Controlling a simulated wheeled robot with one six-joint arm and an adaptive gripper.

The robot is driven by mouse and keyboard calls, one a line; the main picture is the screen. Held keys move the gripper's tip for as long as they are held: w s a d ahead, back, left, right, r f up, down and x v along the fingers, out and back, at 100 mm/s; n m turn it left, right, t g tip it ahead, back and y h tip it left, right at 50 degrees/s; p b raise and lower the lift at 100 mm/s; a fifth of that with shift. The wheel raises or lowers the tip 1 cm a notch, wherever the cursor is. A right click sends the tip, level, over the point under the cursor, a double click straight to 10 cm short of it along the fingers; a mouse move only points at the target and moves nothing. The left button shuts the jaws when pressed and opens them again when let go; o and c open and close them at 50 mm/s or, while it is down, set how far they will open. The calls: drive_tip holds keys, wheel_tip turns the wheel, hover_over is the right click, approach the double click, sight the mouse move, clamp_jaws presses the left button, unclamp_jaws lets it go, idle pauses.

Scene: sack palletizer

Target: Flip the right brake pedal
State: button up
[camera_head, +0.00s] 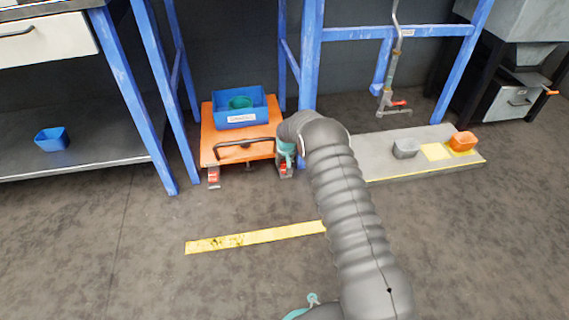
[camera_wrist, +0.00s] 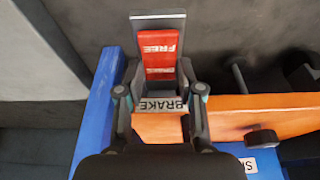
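The right brake pedal (camera_head: 284,169) is at the front right of the orange cart (camera_head: 207,137). In the wrist view the pedal (camera_wrist: 157,58) shows a red plate with white lettering that reads FREE, in a dark frame, with a BRAKE label below it. My gripper (camera_head: 285,151) is right above this pedal in the head view, and my arm hides part of the cart. In the wrist view my gripper (camera_wrist: 160,93) has its fingertips apart, one on each side of the BRAKE label. I cannot tell whether they touch the pedal.
The left brake pedal (camera_head: 213,175) is at the cart's front left. A blue bin (camera_head: 238,121) sits on the cart. Blue posts (camera_head: 310,60) stand close behind and right. A grey platform (camera_head: 405,165) lies to the right.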

drive_tip(key=o, duration=0.3)
drive_tip(key=shift+r, duration=0.1)
drive_tip(key=v, duration=1.1)
drive_tip(key=shift+s+r, duration=0.2)
drive_tip(key=shift+r, duration=0.15)
drive_tip(key=shift+d, duration=0.1)
